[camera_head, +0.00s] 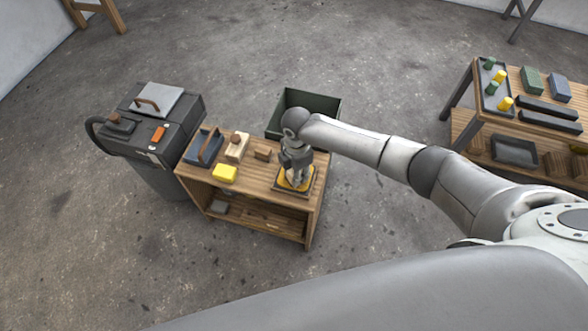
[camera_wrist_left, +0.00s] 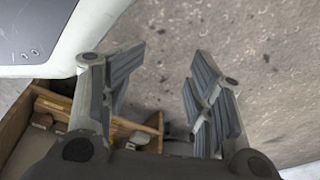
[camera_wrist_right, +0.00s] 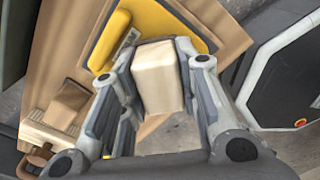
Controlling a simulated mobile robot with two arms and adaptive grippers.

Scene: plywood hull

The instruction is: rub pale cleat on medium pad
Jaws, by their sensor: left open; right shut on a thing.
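My right gripper (camera_head: 295,182) points down over the yellow pad (camera_head: 284,184) at the right end of the small wooden bench. In the right wrist view the right gripper (camera_wrist_right: 156,55) is shut on the pale cleat (camera_wrist_right: 157,80), a pale wooden block. The cleat is in front of the yellow pad (camera_wrist_right: 168,22) there; I cannot tell whether they touch. In the head view the gripper mostly hides the cleat. My left gripper (camera_wrist_left: 168,70) is open and empty above the floor; the head view does not show it.
On the bench (camera_head: 245,178) stand a blue-grey handled block (camera_head: 204,147), a pale handled block (camera_head: 237,147), a small brown block (camera_head: 263,154) and a yellow block (camera_head: 224,173). A green bin (camera_head: 318,104) is behind. A dark cart (camera_head: 180,108) stands left, a stocked table (camera_head: 520,98) right.

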